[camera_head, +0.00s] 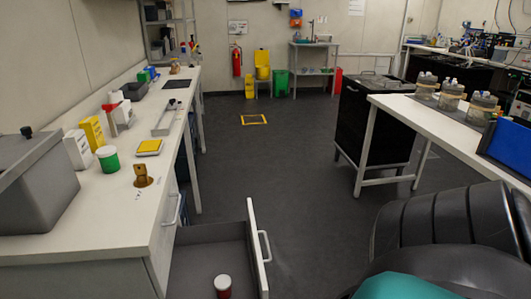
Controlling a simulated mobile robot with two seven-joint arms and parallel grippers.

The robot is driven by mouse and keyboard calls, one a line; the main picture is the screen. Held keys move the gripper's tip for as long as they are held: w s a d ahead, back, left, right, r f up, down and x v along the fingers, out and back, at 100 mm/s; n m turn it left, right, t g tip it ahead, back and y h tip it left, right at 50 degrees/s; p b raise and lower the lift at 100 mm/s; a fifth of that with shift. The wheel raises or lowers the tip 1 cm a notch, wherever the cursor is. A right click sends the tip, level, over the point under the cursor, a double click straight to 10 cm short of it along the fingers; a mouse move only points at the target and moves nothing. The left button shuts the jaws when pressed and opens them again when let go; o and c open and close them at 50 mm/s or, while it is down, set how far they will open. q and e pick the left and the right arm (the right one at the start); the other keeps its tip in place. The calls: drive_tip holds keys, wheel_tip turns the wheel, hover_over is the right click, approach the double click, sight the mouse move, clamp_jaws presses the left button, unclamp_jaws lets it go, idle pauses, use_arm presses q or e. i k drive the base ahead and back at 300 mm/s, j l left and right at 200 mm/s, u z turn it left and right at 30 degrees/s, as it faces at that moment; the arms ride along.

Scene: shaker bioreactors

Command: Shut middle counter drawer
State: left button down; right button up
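A counter drawer (257,250) stands pulled out from the left counter at the bottom of the head view. Its white front with a bar handle (266,247) faces right, into the aisle. The grey inside of the drawer shows, and a red jar with a white lid (222,286) stands in it. The drawer's near part is cut off by the picture's lower edge. A closed counter front with its own handle (178,209) is just above and to the left. Neither of my grippers shows in this view.
The left counter (120,215) holds a green-banded jar (108,158), boxes and a grey case (35,185). A white table (440,115) with several bottles stands at right. A black ribbed shape (440,225) fills the lower right. The floor between is clear.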

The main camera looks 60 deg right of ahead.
sight(201, 253)
drive_tip(key=k+l+z, duration=0.2)
drive_tip(key=z, duration=0.15)
drive_tip(key=k+l+z, duration=0.3)
drive_tip(key=l, duration=0.2)
drive_tip(key=l+z, duration=0.35)
drive_tip(key=i+l+u, duration=0.1)
drive_tip(key=u, duration=0.3)
drive_tip(key=i+l+u, duration=0.2)
drive_tip(key=u, duration=0.15)
drive_tip(key=i+l+u, duration=0.2)
drive_tip(key=u, duration=0.2)
